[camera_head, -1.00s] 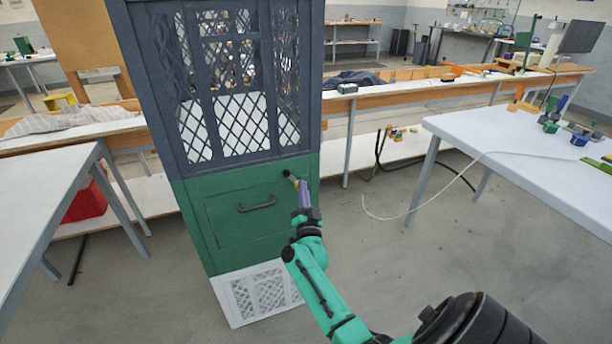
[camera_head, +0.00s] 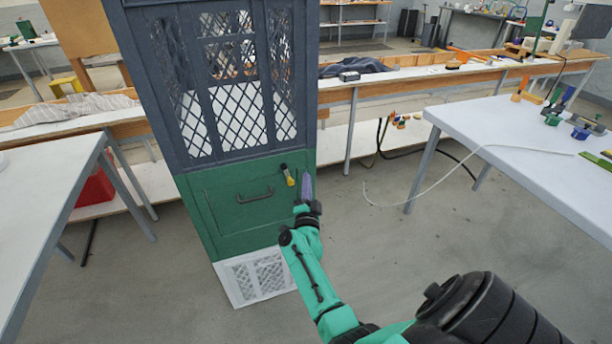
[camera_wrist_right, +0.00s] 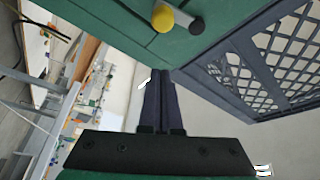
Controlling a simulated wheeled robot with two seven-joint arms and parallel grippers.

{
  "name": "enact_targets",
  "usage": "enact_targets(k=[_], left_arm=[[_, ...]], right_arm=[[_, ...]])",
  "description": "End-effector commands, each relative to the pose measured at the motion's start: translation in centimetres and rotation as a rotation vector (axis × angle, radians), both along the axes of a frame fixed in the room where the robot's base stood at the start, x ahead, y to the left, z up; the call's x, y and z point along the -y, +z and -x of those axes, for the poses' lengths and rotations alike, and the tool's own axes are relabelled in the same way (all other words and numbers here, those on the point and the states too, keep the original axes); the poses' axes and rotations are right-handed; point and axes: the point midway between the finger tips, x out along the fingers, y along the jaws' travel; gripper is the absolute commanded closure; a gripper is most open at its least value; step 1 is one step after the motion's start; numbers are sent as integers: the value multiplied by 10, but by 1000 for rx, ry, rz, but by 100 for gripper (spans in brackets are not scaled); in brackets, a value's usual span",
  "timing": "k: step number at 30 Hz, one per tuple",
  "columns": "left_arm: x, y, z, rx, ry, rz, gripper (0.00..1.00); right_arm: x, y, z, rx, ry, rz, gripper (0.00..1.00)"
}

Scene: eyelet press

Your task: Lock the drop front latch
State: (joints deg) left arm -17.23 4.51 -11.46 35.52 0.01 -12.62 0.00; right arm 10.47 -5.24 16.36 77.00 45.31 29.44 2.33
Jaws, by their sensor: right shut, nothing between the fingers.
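The green drop front (camera_head: 230,211) stands closed in the lower part of the tall dark cabinet, with a dark bar handle (camera_head: 255,195) on it. The latch (camera_head: 289,176) is at its upper right, a short piece with a black end and a yellow end. In the head view it slants down to the right, yellow end lower. My right gripper (camera_head: 307,182) is shut and empty, just right of the latch and apart from it. In the right wrist view its fingers (camera_wrist_right: 163,75) are together, with the yellow knob (camera_wrist_right: 162,17) beyond them. My left gripper is out of view.
The cabinet's lattice upper part (camera_head: 235,90) rises above the drop front, and a white grille (camera_head: 262,276) is at its foot. A white table (camera_head: 520,145) stands at the right and another (camera_head: 40,190) at the left. The floor between cabinet and right table is mostly clear, with a thin pale cable.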

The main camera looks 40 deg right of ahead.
Motion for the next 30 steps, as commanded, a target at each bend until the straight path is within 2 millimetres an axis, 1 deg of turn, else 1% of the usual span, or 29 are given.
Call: enact_targets(k=[1,6,10,15,28,30], left_arm=[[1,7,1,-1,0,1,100],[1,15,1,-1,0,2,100],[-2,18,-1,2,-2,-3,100],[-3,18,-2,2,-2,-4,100],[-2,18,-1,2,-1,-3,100],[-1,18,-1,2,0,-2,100]], right_arm=[[-8,-3,11,-7,1,-2,100],[-32,-14,42,-4,1,-2,100],[-43,-20,57,-2,0,-1,100],[-48,-22,63,-1,0,1,100],[-48,-22,63,-1,0,1,100],[-49,-25,62,-10,7,3,100]])
